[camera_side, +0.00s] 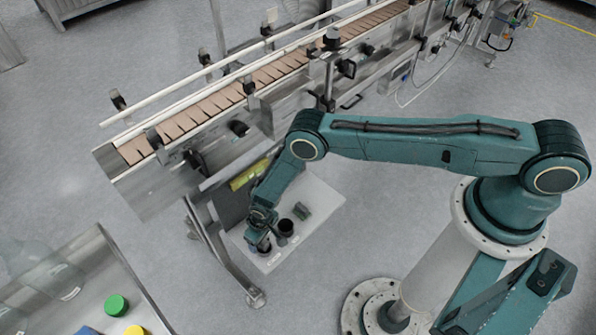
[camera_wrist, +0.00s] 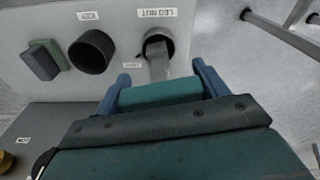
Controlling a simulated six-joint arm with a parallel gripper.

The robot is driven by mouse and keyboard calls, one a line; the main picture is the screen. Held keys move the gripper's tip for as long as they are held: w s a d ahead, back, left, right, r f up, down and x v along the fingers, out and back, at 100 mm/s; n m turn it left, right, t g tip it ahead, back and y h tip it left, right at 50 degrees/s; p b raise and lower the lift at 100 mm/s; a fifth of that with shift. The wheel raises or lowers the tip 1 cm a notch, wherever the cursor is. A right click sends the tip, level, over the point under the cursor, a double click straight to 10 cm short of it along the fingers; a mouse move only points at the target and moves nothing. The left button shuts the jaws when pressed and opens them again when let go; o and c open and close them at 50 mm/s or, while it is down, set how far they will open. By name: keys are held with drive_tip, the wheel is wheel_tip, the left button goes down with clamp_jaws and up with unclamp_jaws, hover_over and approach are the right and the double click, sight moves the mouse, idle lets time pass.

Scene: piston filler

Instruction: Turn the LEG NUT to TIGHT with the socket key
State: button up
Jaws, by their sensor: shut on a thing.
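My gripper (camera_wrist: 162,84) is in the wrist view, its two blue fingers at either side of a teal bar-like handle (camera_wrist: 160,92). A grey shaft (camera_wrist: 158,66) runs from there to the dark round opening at the LEG NUT label (camera_wrist: 155,13); it looks to be the socket key, with its tip in the opening of the leg nut (camera_wrist: 154,38). How deep it sits is hidden. A small label (camera_wrist: 132,65) beside the nut is too small to read. In the side view my gripper (camera_side: 262,222) is low over the panel's left end.
The pale panel (camera_side: 322,200) also holds a black round holder (camera_wrist: 92,52) labelled KEY and a grey-green block (camera_wrist: 42,60). The conveyor (camera_side: 215,103) stands behind, its metal leg (camera_side: 225,258) close to the left of my gripper. A tray with coloured caps (camera_side: 117,305) is at lower left.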

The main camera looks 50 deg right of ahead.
drive_tip(key=shift+r, duration=0.4)
drive_tip(key=shift+r, duration=0.1)
drive_tip(key=shift+r, duration=0.85)
drive_tip(key=shift+r, duration=0.1)
drive_tip(key=shift+s+r, duration=0.1)
drive_tip(key=shift+r, duration=0.05)
drive_tip(key=shift+s+r, duration=0.7)
drive_tip(key=shift+r, duration=0.25)
drive_tip(key=shift+s+r, duration=0.7)
drive_tip(key=shift+r, duration=0.2)
drive_tip(key=shift+r, duration=0.1)
